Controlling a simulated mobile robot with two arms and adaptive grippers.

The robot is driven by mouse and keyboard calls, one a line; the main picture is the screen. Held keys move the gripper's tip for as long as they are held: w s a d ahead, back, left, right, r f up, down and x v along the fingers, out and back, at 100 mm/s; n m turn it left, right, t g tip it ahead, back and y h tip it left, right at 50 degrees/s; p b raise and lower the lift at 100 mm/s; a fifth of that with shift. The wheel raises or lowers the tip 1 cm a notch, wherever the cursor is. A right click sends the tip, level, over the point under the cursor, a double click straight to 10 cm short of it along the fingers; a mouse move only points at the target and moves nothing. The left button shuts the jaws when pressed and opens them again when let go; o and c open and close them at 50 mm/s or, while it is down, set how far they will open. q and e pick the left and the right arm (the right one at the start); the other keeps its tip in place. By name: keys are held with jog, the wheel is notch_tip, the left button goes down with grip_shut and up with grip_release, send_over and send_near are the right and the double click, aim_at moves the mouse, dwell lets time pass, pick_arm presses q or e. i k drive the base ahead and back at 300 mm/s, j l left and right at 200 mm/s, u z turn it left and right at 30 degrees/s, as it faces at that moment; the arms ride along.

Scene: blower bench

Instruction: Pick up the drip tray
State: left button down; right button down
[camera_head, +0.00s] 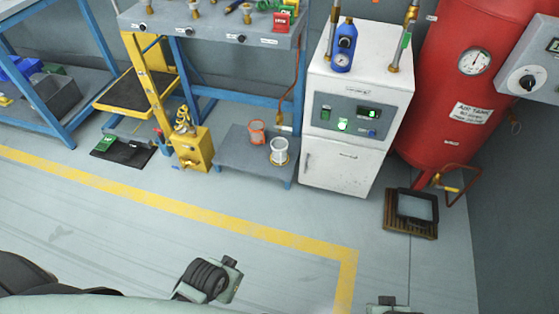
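A shallow tray with a dark rim and a pale grey inside (417,208) sits on the floor at the right, below the red air tank; it looks like the drip tray. It rests on a brown slatted grate (393,225). The tank's drain pipe comes down close behind it. Parts of my own body show along the bottom edge, well apart from the tray. I can make out no gripper fingers there.
The red air tank (440,90) and its bent drain pipe (461,187) stand close behind the tray. A white cabinet (335,170) is to its left. A low grey platform (230,160) holds an orange cup (257,132) and a white cup (279,151). The floor in front is clear, marked by a yellow line (200,212).

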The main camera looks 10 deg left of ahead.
aim_at(415, 206)
jog(key=i+l+z, duration=0.1)
jog(key=z, duration=0.3)
jog(key=i+z, duration=0.15)
jog(key=z, duration=0.25)
jog(key=i+z, duration=0.15)
jog(key=z, duration=0.25)
